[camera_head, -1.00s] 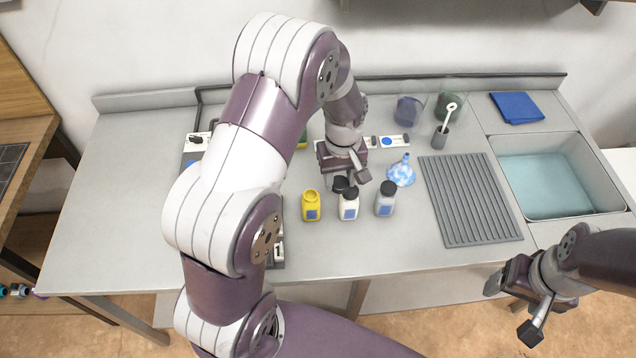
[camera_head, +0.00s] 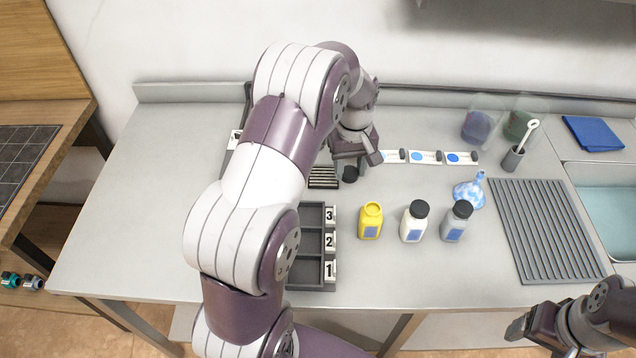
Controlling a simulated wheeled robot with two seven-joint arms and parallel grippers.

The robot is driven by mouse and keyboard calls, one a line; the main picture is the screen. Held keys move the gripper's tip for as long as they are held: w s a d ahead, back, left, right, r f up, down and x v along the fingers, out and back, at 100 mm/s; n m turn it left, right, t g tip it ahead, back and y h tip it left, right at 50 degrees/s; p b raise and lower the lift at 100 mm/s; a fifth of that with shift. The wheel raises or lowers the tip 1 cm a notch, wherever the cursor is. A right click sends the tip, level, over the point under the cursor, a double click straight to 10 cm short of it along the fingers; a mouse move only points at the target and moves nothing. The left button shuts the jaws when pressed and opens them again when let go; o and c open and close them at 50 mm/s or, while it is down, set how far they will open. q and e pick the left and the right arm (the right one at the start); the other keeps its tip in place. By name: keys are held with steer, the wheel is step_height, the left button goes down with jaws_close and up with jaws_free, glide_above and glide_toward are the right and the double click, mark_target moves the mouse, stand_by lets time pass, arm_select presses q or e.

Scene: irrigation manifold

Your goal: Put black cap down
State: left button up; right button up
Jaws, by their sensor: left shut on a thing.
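My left gripper (camera_head: 350,160) points down over the counter, shut on the black cap (camera_head: 349,174). The cap shows just below the fingers, near a small dark slatted rack (camera_head: 323,177); I cannot tell whether it touches the counter. The yellow bottle (camera_head: 371,221) has an open top with no cap. The white bottle (camera_head: 414,222) and the grey bottle (camera_head: 456,222) wear black caps. My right gripper (camera_head: 528,338) is at the bottom right, open and empty, partly cut off by the frame.
A dark tray (camera_head: 309,287) with compartments marked 1, 2, 3 stands left of the bottles, partly behind my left arm. Several blue-dotted cards (camera_head: 425,157) lie at the back. A blue funnel-like flask (camera_head: 469,191), a ribbed mat (camera_head: 545,230) and a sink (camera_head: 610,205) are to the right.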

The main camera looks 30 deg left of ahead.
arm_select(q)
steer(key=s+a+f, duration=0.1)
steer(key=a+f, duration=0.2)
steer(key=a, duration=0.1)
steer(key=p, duration=0.2)
glide_above(313, 193)
step_height(313, 193, down, 3)
steer(key=shift+r, duration=0.2)
steer(key=f, duration=0.3)
steer(key=shift+s+d+f, duration=0.1)
steer(key=shift+d+f, duration=0.1)
steer(key=shift+f, duration=0.25)
steer(key=shift+a+f, duration=0.1)
steer(key=shift+a, duration=0.1)
arm_select(e)
steer(key=shift+d+r, duration=0.2)
steer(key=shift+r, duration=1.05)
arm_select(q)
steer(key=o, duration=1)
steer(key=shift+d, duration=0.1)
arm_select(e)
steer(key=shift+d, duration=0.1)
